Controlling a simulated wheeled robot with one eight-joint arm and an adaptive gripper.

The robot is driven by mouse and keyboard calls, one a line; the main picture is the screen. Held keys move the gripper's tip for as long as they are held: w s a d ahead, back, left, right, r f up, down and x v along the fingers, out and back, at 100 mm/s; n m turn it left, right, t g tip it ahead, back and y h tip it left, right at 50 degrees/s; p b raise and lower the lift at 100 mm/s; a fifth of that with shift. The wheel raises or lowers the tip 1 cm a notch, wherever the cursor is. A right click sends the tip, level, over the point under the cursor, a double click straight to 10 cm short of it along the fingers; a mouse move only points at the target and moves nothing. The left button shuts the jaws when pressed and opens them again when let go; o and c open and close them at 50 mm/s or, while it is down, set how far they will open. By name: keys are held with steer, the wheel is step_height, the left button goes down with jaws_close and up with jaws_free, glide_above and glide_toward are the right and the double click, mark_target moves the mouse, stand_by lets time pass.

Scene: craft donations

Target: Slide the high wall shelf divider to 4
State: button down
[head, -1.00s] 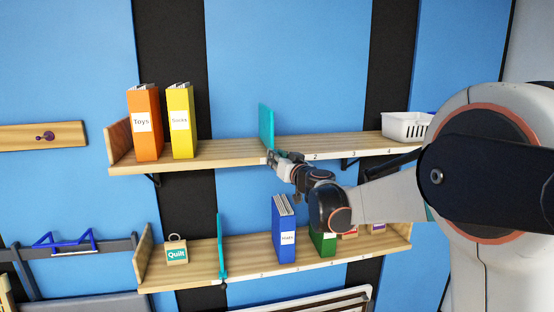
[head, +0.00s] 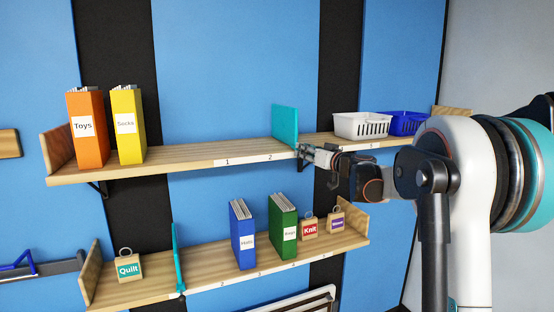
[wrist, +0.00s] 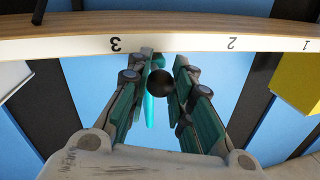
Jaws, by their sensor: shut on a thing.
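The high wall shelf (head: 200,157) has a numbered strip along its front edge, where 1 and 2 are readable. Its teal divider (head: 285,122) stands upright to the right of mark 2. My gripper (head: 302,150) is at the shelf's front edge, at the foot of the divider. In the wrist view, my gripper (wrist: 160,85) is shut around a dark round knob (wrist: 160,82), with a teal strip beside it. The upside-down marks 3 and 2 show there, and the knob lies between them, nearer 3. Mark 4 is not readable in the head view.
Orange (head: 87,130) and yellow (head: 128,127) binders stand at the high shelf's left. A white basket (head: 361,125) and a blue basket (head: 402,123) stand to the divider's right, with clear board before them. A lower shelf (head: 145,291) holds binders, tags and another teal divider (head: 176,260).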

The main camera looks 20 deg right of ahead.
steer(key=d, duration=1.9)
steer(key=shift+d, duration=0.15)
steer(key=c, duration=1.4)
jaws_free()
steer(key=s+d, duration=0.2)
steer(key=s, duration=0.9)
steer(key=shift+s+d, duration=0.15)
steer(key=shift+s, duration=0.25)
